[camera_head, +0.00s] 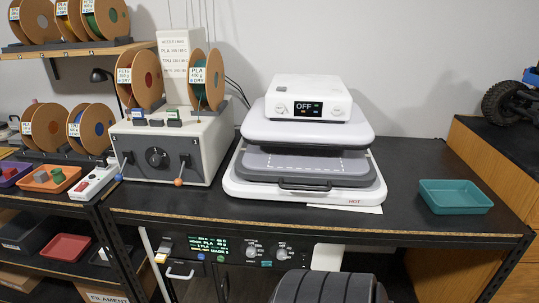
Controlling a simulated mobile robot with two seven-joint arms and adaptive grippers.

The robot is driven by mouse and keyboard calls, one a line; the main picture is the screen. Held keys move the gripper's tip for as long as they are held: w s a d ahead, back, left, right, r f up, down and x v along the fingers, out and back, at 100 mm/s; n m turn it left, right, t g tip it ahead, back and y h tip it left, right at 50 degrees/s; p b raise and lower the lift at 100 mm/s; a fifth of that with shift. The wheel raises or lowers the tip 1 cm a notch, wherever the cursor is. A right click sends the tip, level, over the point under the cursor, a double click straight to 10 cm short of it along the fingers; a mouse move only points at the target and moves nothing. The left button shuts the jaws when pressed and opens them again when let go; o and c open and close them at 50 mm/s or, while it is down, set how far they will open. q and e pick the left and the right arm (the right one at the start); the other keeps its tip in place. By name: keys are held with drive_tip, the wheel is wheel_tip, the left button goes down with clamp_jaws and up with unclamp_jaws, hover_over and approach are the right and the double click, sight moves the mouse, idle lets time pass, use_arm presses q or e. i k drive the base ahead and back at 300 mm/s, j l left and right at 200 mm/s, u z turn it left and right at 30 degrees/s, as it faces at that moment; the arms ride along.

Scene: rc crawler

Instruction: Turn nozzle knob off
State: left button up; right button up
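A control panel (228,248) sits under the front edge of the workbench. It has a lit display (208,243) with green text, partly readable as "PLA". To its right are two round knobs, a left knob (252,252) and a right knob (282,254). The small labels by them are too blurred to read, so I cannot tell which is the nozzle knob or what setting each points at. Neither of my grippers is in view.
On the bench stand a grey box (205,150) with a black dial and two levers, a white heat press (300,208) whose display reads "OFF", and a teal tray (455,197). Filament spools (139,79) stand at left. The bench is clear around the teal tray.

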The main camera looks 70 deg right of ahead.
sight(251, 252)
drive_tip(key=z, duration=1.95)
